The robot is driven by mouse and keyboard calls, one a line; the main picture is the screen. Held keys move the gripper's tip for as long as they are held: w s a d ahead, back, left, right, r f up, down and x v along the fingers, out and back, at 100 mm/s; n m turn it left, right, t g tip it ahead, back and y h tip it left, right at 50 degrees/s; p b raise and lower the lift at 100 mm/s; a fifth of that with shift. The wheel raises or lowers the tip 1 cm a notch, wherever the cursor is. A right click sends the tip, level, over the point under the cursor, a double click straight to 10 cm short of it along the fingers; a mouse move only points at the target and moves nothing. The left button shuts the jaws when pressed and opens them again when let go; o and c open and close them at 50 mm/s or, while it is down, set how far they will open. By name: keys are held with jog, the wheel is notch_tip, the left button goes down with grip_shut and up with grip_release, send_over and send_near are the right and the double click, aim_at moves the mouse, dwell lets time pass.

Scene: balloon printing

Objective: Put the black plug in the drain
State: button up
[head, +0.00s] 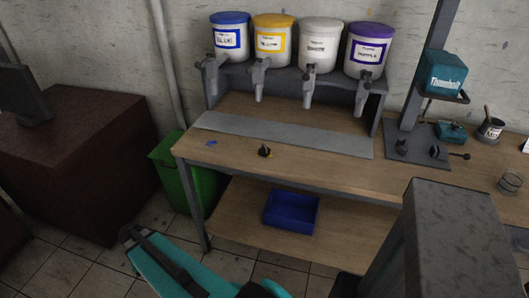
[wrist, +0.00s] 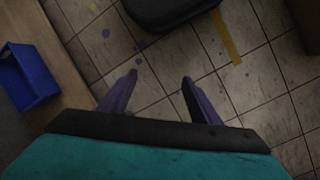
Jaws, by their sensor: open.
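A small black object with a bit of yellow (head: 264,151) lies on the wooden table near its front edge. It may be the black plug, but it is too small to tell. I cannot make out a drain in either view. My gripper (wrist: 159,75) is open and empty in the wrist view, its two purple fingers apart above the tiled floor. In the head view my teal arm is low at the bottom, in front of the table and below its top, well away from the black object.
Blue, yellow, white and purple-lidded buckets with taps stand on a shelf above a grey strip (head: 285,134). A small blue piece (head: 211,142) lies on the table. A blue bin (head: 291,212) sits on the lower shelf; a green bin (head: 180,172) stands left.

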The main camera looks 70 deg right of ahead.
jog(key=d+r+m+t+h+b, duration=0.1)
jog(key=d+r+m, duration=0.3)
jog(key=d+r, duration=0.8)
jog(key=d+r+m+h, duration=0.1)
jog(key=d+r+m, duration=0.4)
jog(key=d+r, duration=0.75)
jog(key=s+d+r+m+h+b, duration=0.1)
jog(key=s+d+r+m, duration=0.7)
jog(key=s+d+r, duration=0.9)
jog(key=d+r, duration=0.1)
jog(key=d, duration=0.2)
jog(key=shift+s+d+r+h, duration=0.15)
jog(key=shift+s+h, duration=0.05)
jog(key=shift+h, duration=0.1)
jog(key=p, duration=0.1)
send_over(261, 152)
jog(key=shift+s+f, duration=0.1)
jog(key=shift+f, duration=3.95)
jog(key=shift+f, duration=0.1)
